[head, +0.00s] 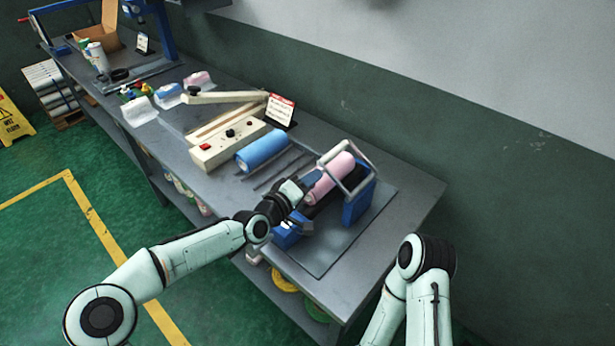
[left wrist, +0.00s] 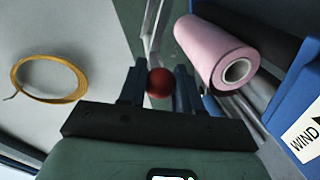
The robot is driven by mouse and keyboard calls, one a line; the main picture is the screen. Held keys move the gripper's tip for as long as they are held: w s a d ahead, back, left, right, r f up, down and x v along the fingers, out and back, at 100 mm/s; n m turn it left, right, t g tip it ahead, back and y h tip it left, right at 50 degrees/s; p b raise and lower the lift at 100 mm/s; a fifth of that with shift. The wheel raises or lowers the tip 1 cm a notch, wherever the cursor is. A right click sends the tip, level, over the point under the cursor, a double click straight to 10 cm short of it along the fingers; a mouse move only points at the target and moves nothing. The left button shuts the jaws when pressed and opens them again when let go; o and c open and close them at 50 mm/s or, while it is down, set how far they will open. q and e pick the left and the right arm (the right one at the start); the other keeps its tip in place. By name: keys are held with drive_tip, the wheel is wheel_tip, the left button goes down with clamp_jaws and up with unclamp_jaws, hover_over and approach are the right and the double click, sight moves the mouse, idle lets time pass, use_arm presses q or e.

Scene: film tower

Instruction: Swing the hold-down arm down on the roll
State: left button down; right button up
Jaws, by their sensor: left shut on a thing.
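The pink roll (head: 332,178) lies in the blue stand (head: 357,202) near the right end of the bench. It also shows in the left wrist view (left wrist: 215,50), with its white core end facing me. The hold-down arm (head: 361,158) is a grey bar frame raised at the roll. In the left wrist view a grey bar (left wrist: 152,35) runs up behind a red knob (left wrist: 159,83). My left gripper (head: 307,181) is beside the roll. Its fingers (left wrist: 158,90) are shut on the red knob. My right gripper is out of view; only its arm shows.
A blue roll (head: 262,151) and a cream sealer (head: 228,146) stand left of the stand. A sign card (head: 281,110) is behind them. A yellow coil (left wrist: 48,77) lies at left in the left wrist view. The bench's right end (head: 415,190) is clear.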

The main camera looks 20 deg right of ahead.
use_arm(q)
drive_tip(key=shift+w+a+f+n, duration=0.15)
drive_tip(key=shift+w+f+n, duration=0.05)
drive_tip(key=shift+f+n, duration=0.2)
drive_tip(key=shift+w+a+f+n, duration=0.15)
drive_tip(key=shift+f+n, duration=0.15)
drive_tip(key=shift+f, duration=0.05)
drive_tip(key=shift+w+a+f+n+g, duration=0.1)
drive_tip(key=shift+w+f+n+g, duration=0.1)
drive_tip(key=shift+f+n, duration=0.25)
drive_tip(key=shift+w+f+n+g, duration=0.1)
drive_tip(key=shift+f+n+g, duration=0.1)
drive_tip(key=shift+f+n, duration=0.25)
drive_tip(key=shift+r, duration=0.1)
drive_tip(key=c, duration=0.8)
unclamp_jaws()
drive_tip(key=shift+s+a+b, duration=0.1)
drive_tip(key=shift+b, duration=0.2)
